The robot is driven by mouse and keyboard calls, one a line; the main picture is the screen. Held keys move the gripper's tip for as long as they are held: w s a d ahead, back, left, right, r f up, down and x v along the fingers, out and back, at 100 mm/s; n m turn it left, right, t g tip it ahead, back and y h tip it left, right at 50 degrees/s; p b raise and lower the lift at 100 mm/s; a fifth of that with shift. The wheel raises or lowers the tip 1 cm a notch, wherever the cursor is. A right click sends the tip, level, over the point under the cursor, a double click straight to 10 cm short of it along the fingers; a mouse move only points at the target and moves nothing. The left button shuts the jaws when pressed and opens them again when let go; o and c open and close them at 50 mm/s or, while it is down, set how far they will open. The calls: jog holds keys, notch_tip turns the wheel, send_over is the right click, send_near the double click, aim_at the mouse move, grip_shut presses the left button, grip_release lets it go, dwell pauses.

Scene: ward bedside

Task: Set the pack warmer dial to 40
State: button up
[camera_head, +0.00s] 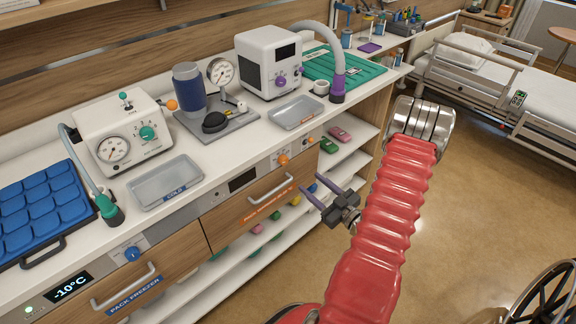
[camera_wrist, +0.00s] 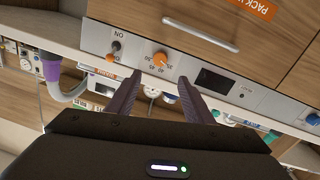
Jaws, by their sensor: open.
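The pack warmer dial is an orange knob (camera_head: 283,160) on the grey control strip above the drawer with the orange label. In the wrist view the dial (camera_wrist: 160,59) appears upside down near the top centre, with small numbers around it; its pointer setting is too small to read. My gripper (camera_head: 316,189) is open and empty, in front of the strip, below and right of the dial in the head view. In the wrist view its fingers (camera_wrist: 158,80) point towards the dial, which lies between their lines; they appear apart from it.
A toggle switch (camera_wrist: 115,47) and a dark display (camera_wrist: 215,82) flank the dial. The pack warmer drawer handle (camera_head: 270,189) sticks out below. A blue freezer dial (camera_head: 132,253) is further left. A metal tray (camera_head: 297,112) stands on the counter above.

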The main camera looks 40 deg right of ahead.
aim_at(285, 162)
jog(key=w, duration=1.3)
jog(key=shift+w+d, duration=0.1)
jog(key=shift+d, duration=0.1)
jog(key=c, duration=1)
